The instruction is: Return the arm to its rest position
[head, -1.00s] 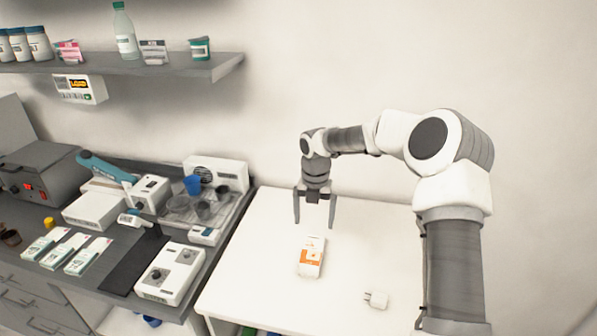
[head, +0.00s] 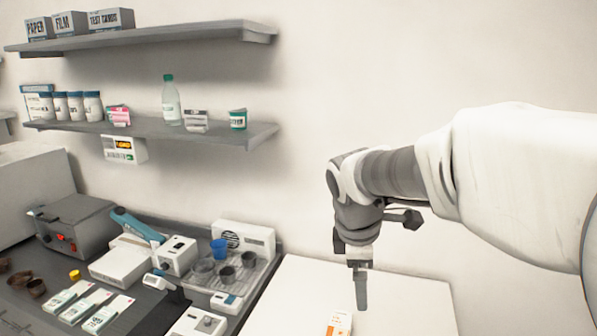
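My arm reaches in from the right in the head view. My gripper (head: 360,290) points down above the white table (head: 415,297). It is seen edge-on, with one finger showing, so its opening cannot be made out. I see nothing hanging from it. A white and orange box (head: 338,324) lies on the table just below and left of the fingertip, cut off by the bottom edge of the picture.
Left of the table is a dark counter with a grey device (head: 75,222), a blue cup (head: 218,249) on a tray and several flat packs (head: 85,305). Two wall shelves (head: 150,128) hold bottles and boxes. The wall behind my arm is bare.

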